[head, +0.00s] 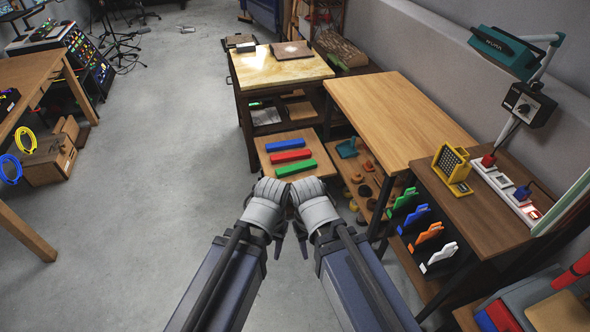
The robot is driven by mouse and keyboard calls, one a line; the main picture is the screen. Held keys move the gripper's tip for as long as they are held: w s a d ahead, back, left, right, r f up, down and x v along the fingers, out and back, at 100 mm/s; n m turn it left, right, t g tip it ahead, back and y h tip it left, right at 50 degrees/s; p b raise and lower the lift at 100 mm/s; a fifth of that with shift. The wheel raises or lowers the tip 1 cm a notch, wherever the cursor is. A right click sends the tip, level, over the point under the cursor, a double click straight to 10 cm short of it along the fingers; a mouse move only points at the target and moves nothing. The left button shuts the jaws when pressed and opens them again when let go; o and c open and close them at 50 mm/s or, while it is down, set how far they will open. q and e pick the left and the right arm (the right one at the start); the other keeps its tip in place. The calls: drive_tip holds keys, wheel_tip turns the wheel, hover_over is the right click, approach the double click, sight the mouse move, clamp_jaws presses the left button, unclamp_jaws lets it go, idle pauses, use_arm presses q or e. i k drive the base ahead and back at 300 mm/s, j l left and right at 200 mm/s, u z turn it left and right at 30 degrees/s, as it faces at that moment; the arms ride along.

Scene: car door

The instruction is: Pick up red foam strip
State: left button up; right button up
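The red foam strip (290,156) lies on a small low wooden table (262,157). It is the middle one of three parallel strips, with a blue strip (285,144) behind it and a green strip (296,168) in front. My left gripper (278,238) and my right gripper (303,242) are side by side, just in front of the small table's near edge. Both are apart from the red strip. The grey wrist housings cover most of the fingers, so I cannot tell whether either gripper is open or shut.
A larger wooden table (396,115) stands to the right, with a shelf of small items below. A yellow-framed device (452,167) and a white power strip (505,192) are on the right bench. Behind stands another worktable (280,70). Open floor (150,170) lies to the left.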

sight(295, 156)
drive_tip(key=z, duration=0.35)
drive_tip(key=i+j+z, duration=0.45)
drive_tip(key=z, duration=0.15)
drive_tip(key=i+j+z, duration=0.1)
drive_tip(key=i+j, duration=0.5)
drive_tip(key=i+j+z, duration=0.1)
drive_tip(key=i+j, duration=0.45)
drive_tip(key=j, duration=0.25)
